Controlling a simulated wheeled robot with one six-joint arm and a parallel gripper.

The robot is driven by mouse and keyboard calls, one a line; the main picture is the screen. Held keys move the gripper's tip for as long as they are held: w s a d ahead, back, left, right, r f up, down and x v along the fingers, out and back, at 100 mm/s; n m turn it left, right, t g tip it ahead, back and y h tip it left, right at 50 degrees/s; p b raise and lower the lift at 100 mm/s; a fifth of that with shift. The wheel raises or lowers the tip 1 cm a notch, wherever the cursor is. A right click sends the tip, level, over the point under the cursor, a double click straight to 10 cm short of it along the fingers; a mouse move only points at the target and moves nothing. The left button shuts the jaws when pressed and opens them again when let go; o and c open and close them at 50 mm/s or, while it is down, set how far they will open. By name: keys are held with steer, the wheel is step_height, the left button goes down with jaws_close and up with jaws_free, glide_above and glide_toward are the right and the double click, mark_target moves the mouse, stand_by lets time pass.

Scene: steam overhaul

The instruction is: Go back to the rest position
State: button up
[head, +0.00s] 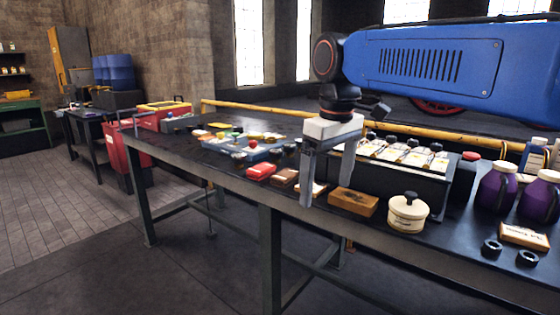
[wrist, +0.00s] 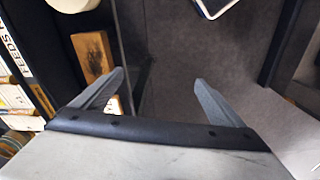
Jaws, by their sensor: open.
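My gripper (head: 328,178) hangs from my blue arm at the front edge of the long dark workbench (head: 180,147), pointing down. Its two grey fingers are apart with nothing between them. In the wrist view my gripper (wrist: 160,90) is also open, with grey floor and part of the bench edge beyond the fingers. A wooden block with a dark mark (head: 353,202) lies on the bench just right of the fingers; it also shows in the wrist view (wrist: 93,57).
A cream lidded pot (head: 408,214), purple jugs (head: 494,188) and two black rings (head: 491,249) stand at the right. A dark rack of labelled items (head: 400,180) is behind my gripper. A red block (head: 261,171) lies left. Floor (head: 90,240) in front is clear.

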steer(key=s+d+f+m+t, duration=0.2)
steer(key=s+d+f+m, duration=0.2)
steer(key=s+d+f, duration=0.5)
steer(key=s+d+f+m+t, duration=0.1)
steer(key=s+d+f+m, duration=0.3)
steer(key=s+d+f, duration=0.5)
step_height(320, 180, down, 4)
steer(key=shift+d+f+t, duration=0.2)
steer(key=shift+d+t, duration=0.2)
steer(key=shift+d, duration=0.05)
steer(key=shift+c, duration=0.3)
